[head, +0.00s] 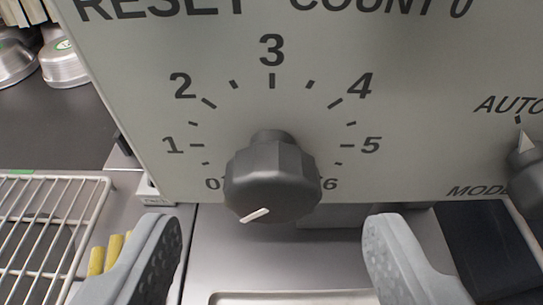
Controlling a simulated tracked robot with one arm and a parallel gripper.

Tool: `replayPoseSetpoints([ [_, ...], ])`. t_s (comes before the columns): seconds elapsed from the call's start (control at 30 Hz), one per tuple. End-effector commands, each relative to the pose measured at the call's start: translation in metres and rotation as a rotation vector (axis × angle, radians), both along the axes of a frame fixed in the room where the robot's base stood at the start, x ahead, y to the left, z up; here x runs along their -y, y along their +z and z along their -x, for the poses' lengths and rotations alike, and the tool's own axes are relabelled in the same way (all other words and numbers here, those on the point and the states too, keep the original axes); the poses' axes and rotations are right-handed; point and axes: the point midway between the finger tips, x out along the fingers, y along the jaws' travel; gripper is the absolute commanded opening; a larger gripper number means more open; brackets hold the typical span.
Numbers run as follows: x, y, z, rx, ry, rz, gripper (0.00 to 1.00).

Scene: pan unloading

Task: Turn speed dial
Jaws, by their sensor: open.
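The speed dial (272,178) is a dark grey faceted knob on a light grey control panel (225,125). A ring of numbers from 0 to 6 surrounds it. Its white pointer mark is at the lower left of the knob face. My gripper (270,245) is open, with one grey padded finger at the lower left and one at the lower right. The fingers are below the dial in the picture and apart from it, with nothing between them.
A second knob, marked MODE (528,165), is at the right edge with its pointer towards AUTO. A wire rack (50,225) and yellow pieces (105,255) are at the left. Metal pans (62,62) stand at the upper left. A metal tray edge (290,297) is below.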

Motion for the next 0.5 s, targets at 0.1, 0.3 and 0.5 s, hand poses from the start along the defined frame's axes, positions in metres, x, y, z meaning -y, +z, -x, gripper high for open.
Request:
replayPoseSetpoints([
  [0.1, 0.000, -0.007, -0.013, -0.004, 0.000, -0.001, 0.58],
  [0.3, 0.001, -0.011, -0.028, 0.000, -0.001, 0.002, 0.58],
  [0.5, -0.001, -0.016, -0.034, -0.002, 0.000, -0.001, 0.58],
])
